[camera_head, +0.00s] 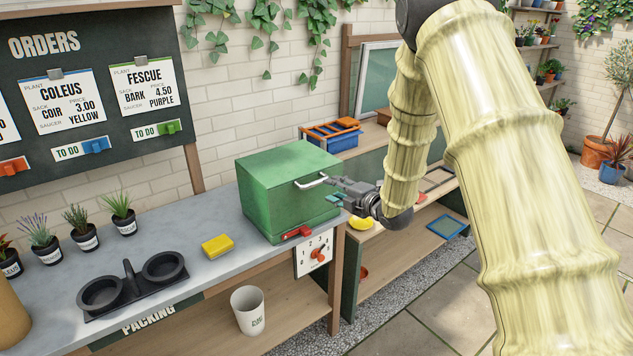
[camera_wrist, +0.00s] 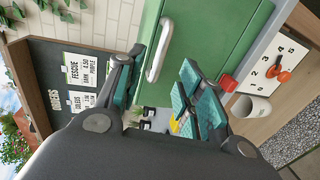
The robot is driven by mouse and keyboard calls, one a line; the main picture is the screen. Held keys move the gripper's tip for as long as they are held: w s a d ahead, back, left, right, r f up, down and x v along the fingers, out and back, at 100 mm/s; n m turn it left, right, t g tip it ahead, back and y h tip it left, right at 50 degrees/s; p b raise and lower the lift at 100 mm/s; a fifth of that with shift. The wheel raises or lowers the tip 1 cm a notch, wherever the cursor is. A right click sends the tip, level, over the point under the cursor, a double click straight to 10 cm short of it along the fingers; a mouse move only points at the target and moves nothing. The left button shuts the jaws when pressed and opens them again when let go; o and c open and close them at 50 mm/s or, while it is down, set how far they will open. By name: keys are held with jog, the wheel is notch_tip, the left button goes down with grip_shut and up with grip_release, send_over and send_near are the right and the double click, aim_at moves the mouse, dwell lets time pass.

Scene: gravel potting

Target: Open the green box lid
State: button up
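The green box (camera_head: 285,200) stands on the right end of the grey counter with its lid (camera_head: 288,165) down. A red latch-like piece (camera_head: 297,233) sits low on the box's front. My gripper (camera_head: 333,190) is at the handle side of the box. In the wrist view my gripper (camera_wrist: 160,95) has its teal-padded fingers apart, with nothing between them. The handle lies just beyond the fingertips; whether they touch it I cannot tell.
A dial panel (camera_head: 314,254) hangs below the box on the counter's front. A yellow sponge-like block (camera_head: 217,245), a black double cup holder (camera_head: 132,283) and several potted plants stand to the left. A white bin (camera_head: 248,309) is on the lower shelf.

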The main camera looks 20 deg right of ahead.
aim_at(318, 183)
jog(key=p+x, duration=0.3)
jog(key=x, duration=0.7)
jog(key=shift+s+f, duration=0.1)
jog(key=shift+c, duration=0.2)
grip_shut()
